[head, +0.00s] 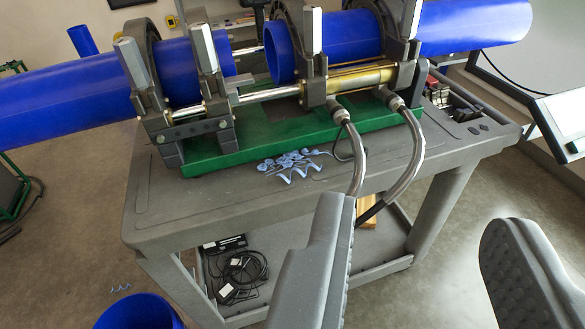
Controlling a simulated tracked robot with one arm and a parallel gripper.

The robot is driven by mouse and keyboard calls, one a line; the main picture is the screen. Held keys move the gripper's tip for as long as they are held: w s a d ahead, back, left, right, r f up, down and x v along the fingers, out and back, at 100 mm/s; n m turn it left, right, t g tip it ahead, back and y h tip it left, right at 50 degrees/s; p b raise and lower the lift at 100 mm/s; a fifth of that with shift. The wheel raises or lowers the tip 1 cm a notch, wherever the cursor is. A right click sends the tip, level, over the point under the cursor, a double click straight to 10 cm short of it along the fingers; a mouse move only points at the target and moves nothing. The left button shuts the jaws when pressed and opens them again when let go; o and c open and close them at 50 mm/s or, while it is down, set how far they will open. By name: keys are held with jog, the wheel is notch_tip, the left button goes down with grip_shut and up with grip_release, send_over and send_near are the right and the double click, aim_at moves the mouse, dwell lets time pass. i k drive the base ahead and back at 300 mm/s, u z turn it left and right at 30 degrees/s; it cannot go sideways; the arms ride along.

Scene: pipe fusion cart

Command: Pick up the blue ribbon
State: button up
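A small pile of curled light-blue ribbon (291,164) lies on the grey cart top (190,213), in front of the green base of the pipe machine. Another small light-blue curl (121,288) lies on the floor at lower left. My gripper (420,235) shows at lower right, its two grey fingers wide apart with nothing between them. The ribbon pile is up and to the left of the fingers, apart from them.
Large blue pipes (70,103) sit in the clamps of the fusion machine (205,150). Two hoses (408,165) bend down over the cart's front edge beside the ribbon. A blue bin (140,312) stands on the floor. Black cables (243,275) lie on the lower shelf.

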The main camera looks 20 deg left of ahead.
aim_at(313, 166)
jog(key=i, duration=0.95)
jog(key=z, duration=0.05)
